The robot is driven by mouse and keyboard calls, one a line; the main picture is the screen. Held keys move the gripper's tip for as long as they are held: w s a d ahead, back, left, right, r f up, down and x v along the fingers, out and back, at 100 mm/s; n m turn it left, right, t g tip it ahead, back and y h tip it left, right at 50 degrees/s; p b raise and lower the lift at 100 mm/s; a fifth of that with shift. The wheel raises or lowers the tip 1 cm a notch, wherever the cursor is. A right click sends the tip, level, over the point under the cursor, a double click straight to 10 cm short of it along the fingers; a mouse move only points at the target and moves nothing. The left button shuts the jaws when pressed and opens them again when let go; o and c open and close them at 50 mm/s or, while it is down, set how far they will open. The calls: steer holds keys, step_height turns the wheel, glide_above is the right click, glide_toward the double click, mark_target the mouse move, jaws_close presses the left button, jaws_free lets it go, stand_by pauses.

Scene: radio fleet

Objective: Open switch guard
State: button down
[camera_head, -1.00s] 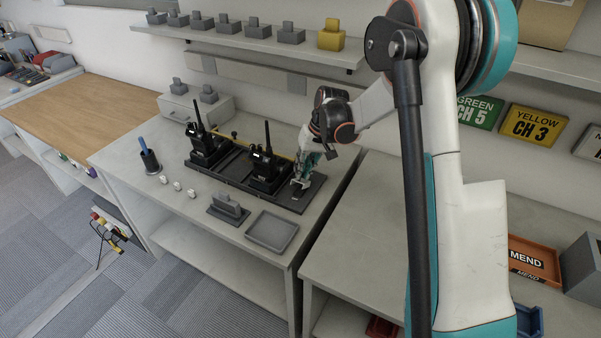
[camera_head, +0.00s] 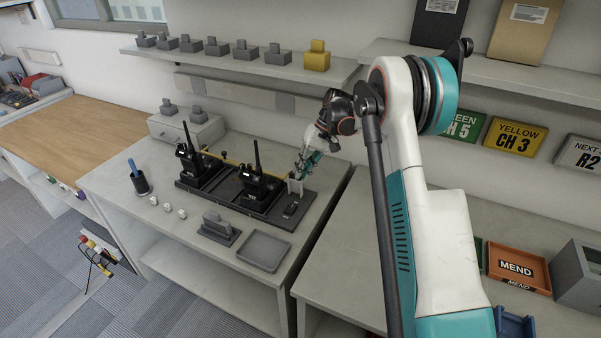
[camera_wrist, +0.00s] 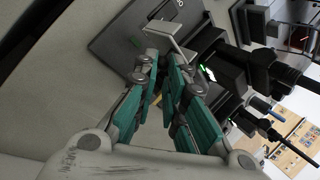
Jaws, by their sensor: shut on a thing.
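The switch guard (camera_head: 295,186) is a small pale plate standing raised at the right end of the black radio base (camera_head: 312,196). In front of it the dark switch block (camera_head: 292,208) lies uncovered. My gripper (camera_head: 303,173) is right at the guard, on its far side. In the wrist view my gripper (camera_wrist: 164,62) has its teal fingers close together at the tips, and the bent pale guard (camera_wrist: 174,36) shows at them. The exact contact is partly hidden by the fingertips.
Two black radios with antennas, one nearer (camera_head: 257,184) and one farther left (camera_head: 190,165), stand in the base. A grey tray (camera_head: 264,251) and a grey block on a stand (camera_head: 217,229) lie in front. A shelf (camera_head: 240,66) runs above.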

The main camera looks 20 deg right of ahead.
steer(key=shift+w+d+f+g, duration=0.1)
steer(key=shift+d+f+g, duration=0.2)
steer(key=shift+f, duration=0.35)
steer(key=shift+d+f+g, duration=0.1)
steer(key=shift+d+f, duration=0.25)
steer(key=shift+f, duration=0.25)
steer(key=shift+y, duration=0.3)
steer(key=shift+a, duration=0.1)
steer(key=c, duration=1.8)
jaws_free()
steer(key=shift+o, duration=1.1)
steer(key=shift+f, duration=0.15)
steer(key=shift+o, duration=0.2)
steer(key=shift+w+a+f, duration=0.1)
steer(key=shift+w+f, duration=0.05)
steer(key=shift+w, duration=0.1)
steer(key=shift+c, duration=0.2)
steer(key=shift+r, duration=0.35)
